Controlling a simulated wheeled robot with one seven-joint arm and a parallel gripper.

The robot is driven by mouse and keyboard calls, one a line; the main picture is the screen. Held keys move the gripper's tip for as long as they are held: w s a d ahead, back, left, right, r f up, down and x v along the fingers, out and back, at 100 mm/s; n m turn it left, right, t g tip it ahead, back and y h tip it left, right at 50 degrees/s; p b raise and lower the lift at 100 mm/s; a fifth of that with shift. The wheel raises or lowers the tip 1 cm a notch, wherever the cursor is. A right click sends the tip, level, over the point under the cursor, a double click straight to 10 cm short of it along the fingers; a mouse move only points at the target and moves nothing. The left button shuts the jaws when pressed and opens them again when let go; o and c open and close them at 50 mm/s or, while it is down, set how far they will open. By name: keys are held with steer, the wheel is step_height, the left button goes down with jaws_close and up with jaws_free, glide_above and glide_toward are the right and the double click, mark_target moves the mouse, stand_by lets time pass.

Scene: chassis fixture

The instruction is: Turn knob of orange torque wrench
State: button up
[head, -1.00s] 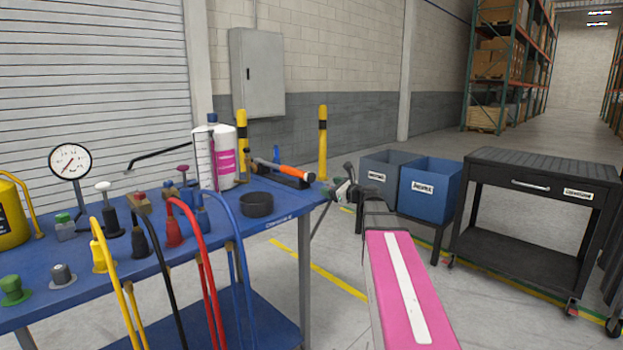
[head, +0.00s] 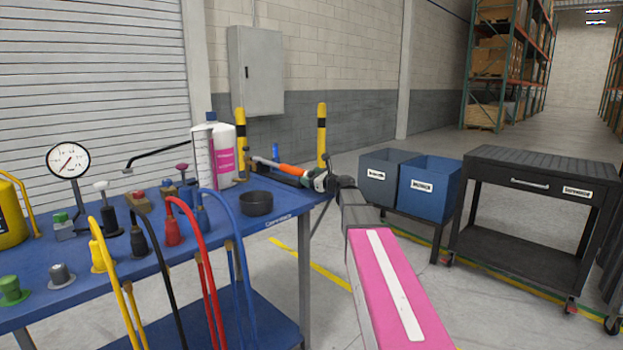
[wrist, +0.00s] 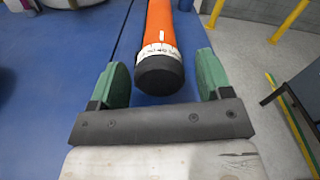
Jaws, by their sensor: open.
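The orange torque wrench (head: 292,170) lies near the right end of the blue table, held along a dark stand. In the wrist view its orange handle (wrist: 167,22) points toward me and ends in a white scale ring and a black knob (wrist: 160,72). My gripper (wrist: 160,78) is open, its green finger pads on either side of the knob with a gap on both sides. Nothing is between the pads except the knob end. In the head view my gripper (head: 318,178) is at the wrench's right end and hides the knob.
The blue table (head: 285,212) carries a black round dish (head: 256,203), white bottles (head: 222,150), a gauge (head: 68,160) and several coloured hoses to the left. Grey and blue bins (head: 430,190) and a black cart (head: 525,210) stand right. Floor between is free.

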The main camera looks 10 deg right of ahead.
steer(key=c, duration=0.9)
steer(key=shift+n, duration=2.5)
steer(key=o, duration=0.9)
steer(key=v, duration=1)
steer(key=shift+s+d, duration=0.2)
steer(key=shift+s, duration=0.15)
